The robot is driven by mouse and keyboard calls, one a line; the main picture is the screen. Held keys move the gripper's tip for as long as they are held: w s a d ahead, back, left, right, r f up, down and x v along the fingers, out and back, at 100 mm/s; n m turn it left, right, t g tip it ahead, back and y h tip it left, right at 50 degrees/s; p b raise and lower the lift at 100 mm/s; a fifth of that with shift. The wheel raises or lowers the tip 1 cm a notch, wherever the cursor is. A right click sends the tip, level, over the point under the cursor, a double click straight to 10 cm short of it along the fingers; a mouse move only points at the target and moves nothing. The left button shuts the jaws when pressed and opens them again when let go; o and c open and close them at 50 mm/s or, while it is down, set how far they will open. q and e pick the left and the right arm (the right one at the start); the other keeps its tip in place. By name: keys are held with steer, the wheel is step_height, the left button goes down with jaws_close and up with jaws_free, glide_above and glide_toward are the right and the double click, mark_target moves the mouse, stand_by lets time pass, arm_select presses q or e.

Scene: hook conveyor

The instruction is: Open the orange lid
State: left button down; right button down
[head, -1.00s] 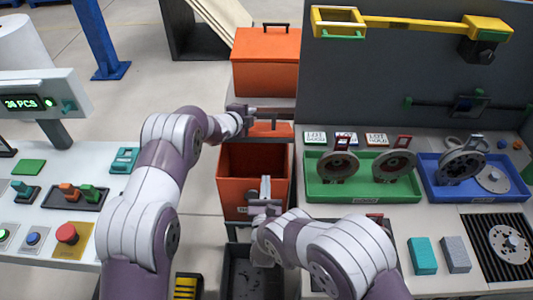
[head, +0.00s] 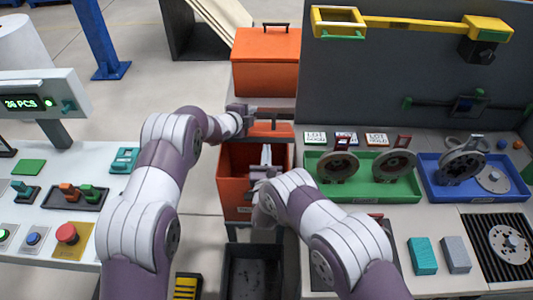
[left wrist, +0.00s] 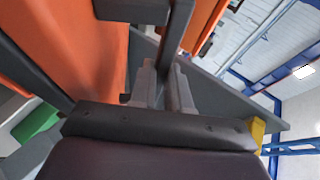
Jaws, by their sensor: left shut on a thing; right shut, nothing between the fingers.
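An orange bin (head: 236,206) stands open in the middle of the head view, its dark inside showing. Its orange lid (head: 268,130) stands raised at the bin's far side, seen nearly edge-on; an orange surface fills the left of the left wrist view (left wrist: 85,55). My left gripper (head: 252,113) is at the raised lid, shut on its dark handle (left wrist: 180,35); the fingers close around the bar in the left wrist view. My right gripper (head: 266,155) is shut and empty, over the open bin's mouth, apart from the lid.
Behind stands another orange bin (head: 265,70) with a closed lid and dark handle. A black bin (head: 232,262) is in front. A green tray (head: 345,191) and a blue tray (head: 440,192) holding round parts lie right. A control table (head: 125,190) is left.

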steer(key=shift+w+r, duration=0.35)
steer(key=shift+r, duration=0.3)
arm_select(q)
steer(key=shift+f, duration=0.1)
arm_select(e)
steer(key=shift+w+r, duration=0.2)
steer(key=shift+r, duration=0.1)
arm_select(q)
steer(key=c, duration=1.1)
jaws_free()
steer(key=shift+s, duration=0.1)
